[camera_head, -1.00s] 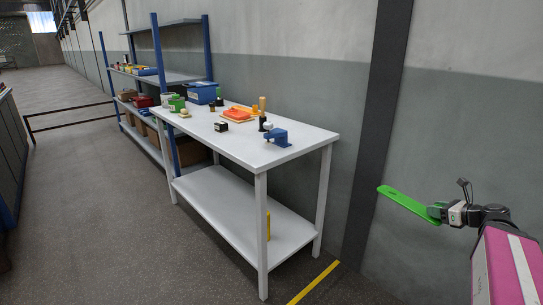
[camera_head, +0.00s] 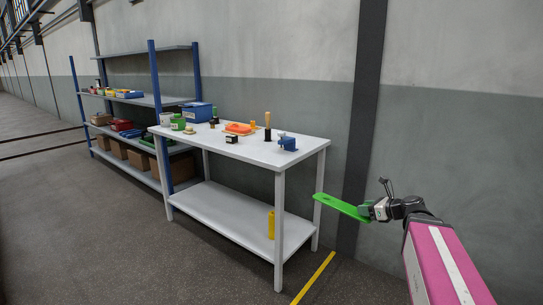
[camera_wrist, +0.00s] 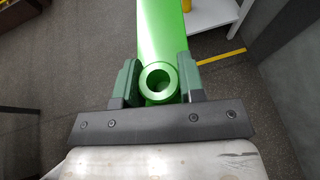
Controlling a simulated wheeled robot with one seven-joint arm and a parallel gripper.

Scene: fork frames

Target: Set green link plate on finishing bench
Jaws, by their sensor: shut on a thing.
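The green link plate (camera_head: 338,205) is a long flat bar, held out to the left from my gripper (camera_head: 366,211) at the right of the head view. In the wrist view the plate (camera_wrist: 162,35) runs away between the two jaws of my gripper (camera_wrist: 158,85), which are shut on its near end around a round hole. The finishing bench (camera_head: 215,149) is a white table with a lower shelf, left of my gripper.
A shelf rack (camera_head: 125,98) stands behind left. A yellow floor line (camera_head: 314,277) runs beside the bench.

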